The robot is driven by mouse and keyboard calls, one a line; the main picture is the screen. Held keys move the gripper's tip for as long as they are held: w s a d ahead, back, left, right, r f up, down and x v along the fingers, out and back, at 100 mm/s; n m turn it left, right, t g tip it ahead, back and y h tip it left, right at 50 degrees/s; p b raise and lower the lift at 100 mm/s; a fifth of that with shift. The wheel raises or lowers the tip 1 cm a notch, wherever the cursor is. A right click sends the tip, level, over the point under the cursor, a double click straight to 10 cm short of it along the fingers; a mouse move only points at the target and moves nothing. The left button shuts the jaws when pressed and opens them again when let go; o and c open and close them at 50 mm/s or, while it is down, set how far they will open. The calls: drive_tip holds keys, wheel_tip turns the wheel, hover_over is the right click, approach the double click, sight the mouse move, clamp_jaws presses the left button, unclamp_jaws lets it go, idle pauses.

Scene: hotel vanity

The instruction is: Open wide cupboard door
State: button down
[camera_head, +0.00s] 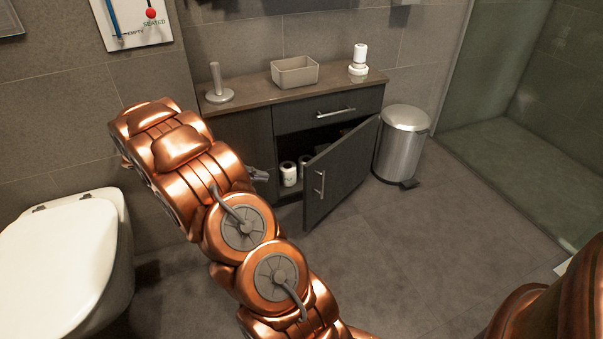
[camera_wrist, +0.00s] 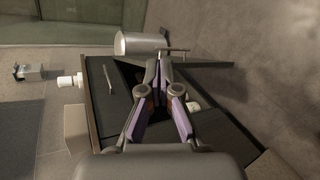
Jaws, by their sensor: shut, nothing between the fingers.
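The wide cupboard door (camera_head: 341,172) of the dark vanity stands partly open in the head view, swung out to the right on its right-hand hinge side. Its metal handle (camera_head: 320,184) is near its free left edge. The door also shows edge-on in the wrist view (camera_wrist: 205,65), past my fingertips. My gripper (camera_head: 262,174) is mostly hidden behind my copper arm in the head view, in front of the cupboard at the left of the opening. In the wrist view my gripper (camera_wrist: 160,62) has its fingertips together, empty, close to the door; whether they touch it I cannot tell.
A metal bin (camera_head: 402,145) stands right of the door. White rolls (camera_head: 289,174) sit inside the cupboard. A drawer (camera_head: 328,110) above is shut. On the top are a beige box (camera_head: 295,72) and a white bottle (camera_head: 359,60). A toilet (camera_head: 62,262) is at left. Floor before the door is clear.

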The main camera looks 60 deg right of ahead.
drive_tip(key=w+d+f+t+h+p, duration=0.1)
drive_tip(key=w+d+f+h, duration=0.25)
drive_tip(key=d+f, duration=0.4)
drive_tip(key=w+d+f+h+p, duration=0.25)
drive_tip(key=w+d+f, duration=0.25)
drive_tip(key=d+f, duration=0.3)
drive_tip(key=s+d+f+b, duration=0.1)
drive_tip(key=s+d+b, duration=0.3)
drive_tip(key=s+d, duration=0.3)
drive_tip(key=shift+s+d+h, duration=0.2)
drive_tip(key=shift+s+h, duration=0.05)
drive_tip(key=shift+h, duration=0.05)
idle(0.5)
